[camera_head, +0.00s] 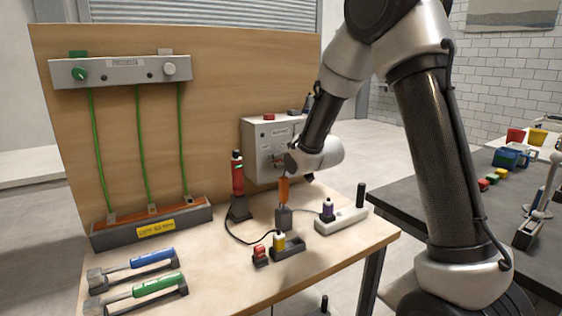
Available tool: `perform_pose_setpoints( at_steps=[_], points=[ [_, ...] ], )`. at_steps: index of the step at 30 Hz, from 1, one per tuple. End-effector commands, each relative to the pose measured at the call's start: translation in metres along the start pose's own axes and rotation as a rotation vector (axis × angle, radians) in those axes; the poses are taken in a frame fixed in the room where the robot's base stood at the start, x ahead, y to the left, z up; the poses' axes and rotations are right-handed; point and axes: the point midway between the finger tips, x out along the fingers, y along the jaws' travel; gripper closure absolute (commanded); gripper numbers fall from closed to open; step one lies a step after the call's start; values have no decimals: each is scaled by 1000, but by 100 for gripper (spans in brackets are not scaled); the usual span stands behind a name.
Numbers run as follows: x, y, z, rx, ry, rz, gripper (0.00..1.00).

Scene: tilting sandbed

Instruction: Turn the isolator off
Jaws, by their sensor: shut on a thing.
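The isolator appears to be the grey box (257,143) fixed to the right part of the wooden board, with red and dark knobs on top. My gripper (280,163) comes from the right and is at the box's front face. It is shut on what looks like the isolator's handle. The fingers and wrist hide most of that handle, so its angle cannot be told. An orange-handled piece (284,190) stands upright in a grey base just below my gripper; whether they touch is unclear.
A red cylinder (237,175) stands left of the gripper. Small switches (288,248) and a white block (341,219) sit in front. Blue (152,257) and green (157,285) levers lie at front left. A dark table (400,190) stands at right.

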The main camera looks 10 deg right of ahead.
Motion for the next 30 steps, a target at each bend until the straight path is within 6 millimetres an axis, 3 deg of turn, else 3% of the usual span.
perform_pose_setpoints(
  at_steps=[2,3,6,7,19,30],
  points=[
    [0,0,0,0,0,0,88],
    [0,0,0,0,0,0,63],
    [0,0,0,0,0,0,44],
    [0,0,0,0,0,0,43],
    [-8,0,0,1,0,0,43],
    [-85,0,-1,0,2,0,43]
  ],
)
